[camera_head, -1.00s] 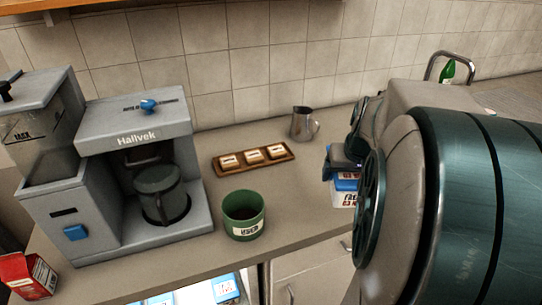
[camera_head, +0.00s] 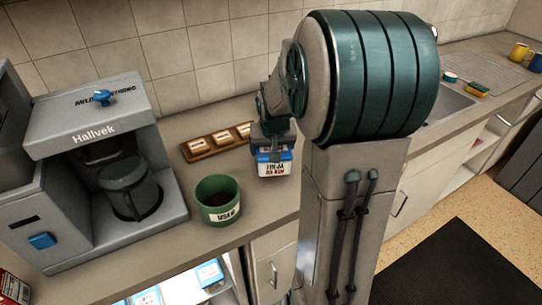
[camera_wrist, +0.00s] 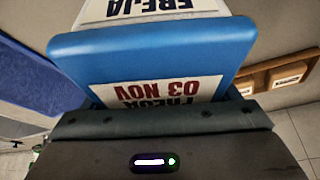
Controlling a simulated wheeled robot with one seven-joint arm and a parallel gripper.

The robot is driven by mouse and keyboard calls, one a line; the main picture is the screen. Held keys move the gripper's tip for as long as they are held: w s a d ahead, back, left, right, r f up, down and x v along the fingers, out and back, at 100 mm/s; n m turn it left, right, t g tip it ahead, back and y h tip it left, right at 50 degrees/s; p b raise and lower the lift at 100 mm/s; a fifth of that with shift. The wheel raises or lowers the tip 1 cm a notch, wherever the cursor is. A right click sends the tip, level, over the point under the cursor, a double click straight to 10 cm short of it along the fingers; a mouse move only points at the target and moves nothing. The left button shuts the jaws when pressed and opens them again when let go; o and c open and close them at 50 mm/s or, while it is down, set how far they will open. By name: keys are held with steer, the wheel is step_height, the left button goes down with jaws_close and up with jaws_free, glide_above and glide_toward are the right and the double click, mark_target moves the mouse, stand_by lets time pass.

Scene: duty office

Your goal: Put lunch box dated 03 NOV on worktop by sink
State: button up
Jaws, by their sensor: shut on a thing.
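The lunch box (camera_head: 274,165) has a blue lid and a white label. In the wrist view the blue lid (camera_wrist: 150,52) fills the middle, and its label reads 03 NOV and FREJA, upside down. My gripper (camera_head: 272,144) is shut on the lunch box from above. The sink (camera_head: 447,103) is at the right, partly hidden by my arm. Worktop shows along the sink's front edge.
The coffee machine (camera_head: 95,165) is farther left. A sponge (camera_head: 477,90) and two mugs (camera_head: 519,52) are by the sink. Blue-lidded boxes (camera_head: 209,273) show below the worktop.

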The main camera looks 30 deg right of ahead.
steer(key=shift+f, duration=1.8)
steer(key=shift+f, duration=0.1)
steer(key=o, duration=1.1)
steer(key=shift+o, duration=0.2)
